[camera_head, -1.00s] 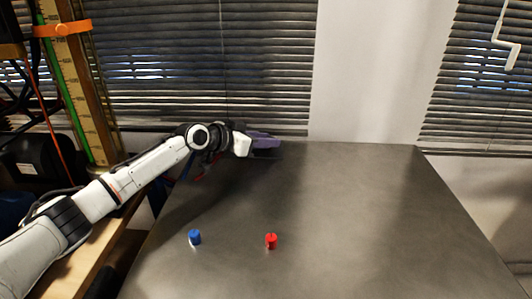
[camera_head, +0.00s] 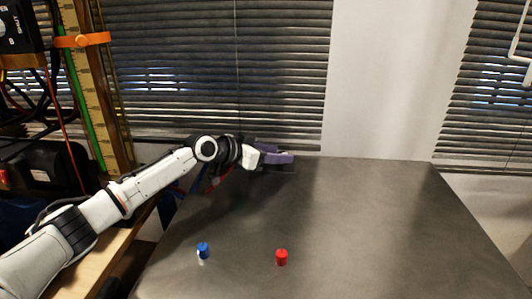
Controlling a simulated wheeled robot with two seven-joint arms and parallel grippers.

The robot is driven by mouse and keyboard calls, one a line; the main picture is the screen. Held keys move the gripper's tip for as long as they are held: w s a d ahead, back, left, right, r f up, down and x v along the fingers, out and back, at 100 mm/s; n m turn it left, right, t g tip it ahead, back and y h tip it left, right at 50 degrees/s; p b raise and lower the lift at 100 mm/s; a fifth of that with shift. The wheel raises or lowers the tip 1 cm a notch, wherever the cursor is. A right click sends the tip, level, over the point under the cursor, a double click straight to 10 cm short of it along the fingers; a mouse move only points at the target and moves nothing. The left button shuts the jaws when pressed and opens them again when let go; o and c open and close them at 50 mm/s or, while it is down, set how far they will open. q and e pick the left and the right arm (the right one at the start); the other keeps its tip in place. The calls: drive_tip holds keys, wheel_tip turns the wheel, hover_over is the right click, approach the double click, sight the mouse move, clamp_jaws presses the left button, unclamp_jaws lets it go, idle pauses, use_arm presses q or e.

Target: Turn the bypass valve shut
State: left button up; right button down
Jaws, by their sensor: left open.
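My left gripper (camera_head: 279,160), with purple fingers, is open and empty over the far edge of the grey table (camera_head: 340,225). A black box (camera_head: 18,28) with white lettering, part of it resembling "SHUT", is cut off at the upper left corner. It may carry the bypass valve, but I cannot tell. My left gripper is well to the right of this box. My right gripper is out of view.
A blue knob-like piece (camera_head: 203,250) and a red one (camera_head: 281,257) stand on the front of the table. A gauge post (camera_head: 85,95) with an orange clamp (camera_head: 82,40) rises at the left, beside cables. The table's right half is clear.

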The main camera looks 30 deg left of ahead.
use_arm(q)
drive_tip(key=v, duration=0.9)
drive_tip(key=shift+w+a, duration=0.1)
drive_tip(key=shift+s+r, duration=0.2)
drive_tip(key=shift+s, duration=0.15)
